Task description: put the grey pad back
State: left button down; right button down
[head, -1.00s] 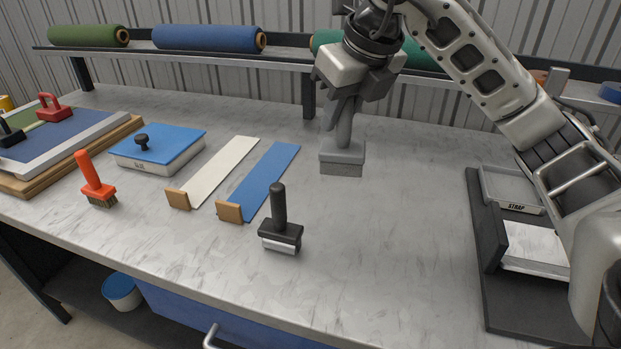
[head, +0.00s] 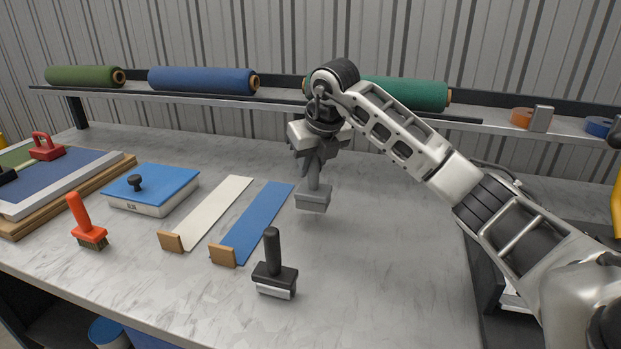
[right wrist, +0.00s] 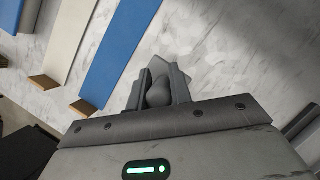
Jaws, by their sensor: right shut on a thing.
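The grey pad (head: 313,202) is a grey block with an upright grey handle. My right gripper (head: 315,172) is shut on its handle and holds it upright, apparently a little above the bench, to the right of the blue strip (head: 262,218). In the right wrist view the fingers (right wrist: 158,92) close around the grey handle (right wrist: 158,90), and the block is mostly hidden behind them. My left gripper is not in view.
A white strip (head: 215,212), a blue-lidded box (head: 150,187) and a red-handled brush (head: 88,225) are to the left. A shelf (head: 250,103) with turf rolls runs behind. The bench centre right is clear.

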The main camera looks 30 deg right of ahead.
aim_at(310, 180)
jog(key=shift+w+f, duration=0.25)
jog(key=shift+f, duration=0.15)
jog(key=shift+w+d+f, duration=0.1)
jog(key=shift+f, duration=1.45)
jog(key=shift+f, duration=0.2)
jog(key=c, duration=1.3)
grip_release()
jog(key=shift+o, duration=0.2)
jog(key=shift+r, duration=0.1)
jog(key=v, duration=1.2)
jog(key=shift+r, duration=0.1)
